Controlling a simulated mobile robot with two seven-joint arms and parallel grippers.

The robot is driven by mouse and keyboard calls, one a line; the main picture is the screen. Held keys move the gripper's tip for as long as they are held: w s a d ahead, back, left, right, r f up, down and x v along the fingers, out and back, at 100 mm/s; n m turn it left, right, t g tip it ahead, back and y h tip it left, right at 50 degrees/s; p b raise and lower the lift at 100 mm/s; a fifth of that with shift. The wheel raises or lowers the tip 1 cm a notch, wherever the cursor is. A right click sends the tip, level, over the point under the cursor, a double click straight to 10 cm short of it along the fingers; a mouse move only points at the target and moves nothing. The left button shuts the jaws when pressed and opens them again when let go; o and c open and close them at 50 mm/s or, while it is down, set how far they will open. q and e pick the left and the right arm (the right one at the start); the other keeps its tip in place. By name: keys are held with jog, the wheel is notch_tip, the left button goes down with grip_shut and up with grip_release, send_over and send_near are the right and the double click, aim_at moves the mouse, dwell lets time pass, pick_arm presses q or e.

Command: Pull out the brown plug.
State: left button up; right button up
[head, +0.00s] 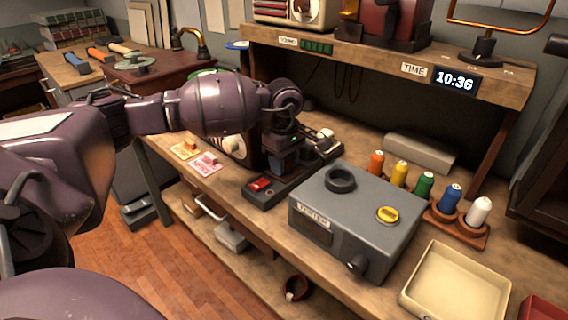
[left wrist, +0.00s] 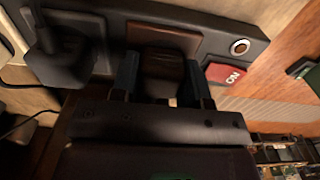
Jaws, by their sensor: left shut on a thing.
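My left gripper (head: 284,158) is over the dark power strip (head: 262,197) on the workbench, fingers pointing down. In the left wrist view its two fingers (left wrist: 160,80) are shut on the dark brown plug (left wrist: 163,68), one on each side. The plug is at the strip (left wrist: 210,35); the view does not show clearly whether it is fully seated. In the head view the gripper hides the brown plug. A black plug (left wrist: 62,62) with a cable stands in the strip beside it. My right gripper is not in view.
The strip's red switch (head: 260,184) is at its near end. The grey tester box (head: 345,215) stands close on the right, with thread spools (head: 424,184) behind it. Pink and yellow cards (head: 205,162) lie left of the strip. A cream tray (head: 455,285) is at front right.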

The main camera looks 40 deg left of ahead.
pick_arm(q)
jog(key=shift+r, duration=0.25)
jog(key=shift+r, duration=0.4)
jog(key=shift+r+p, duration=0.4)
jog(key=shift+r, duration=1.35)
jog(key=shift+r+p, duration=0.35)
jog(key=shift+r, duration=0.3)
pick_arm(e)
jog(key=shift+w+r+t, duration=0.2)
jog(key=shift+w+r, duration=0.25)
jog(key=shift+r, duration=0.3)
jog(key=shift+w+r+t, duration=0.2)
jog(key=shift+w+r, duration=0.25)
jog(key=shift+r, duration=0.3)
pick_arm(q)
jog(key=shift+w, duration=0.1)
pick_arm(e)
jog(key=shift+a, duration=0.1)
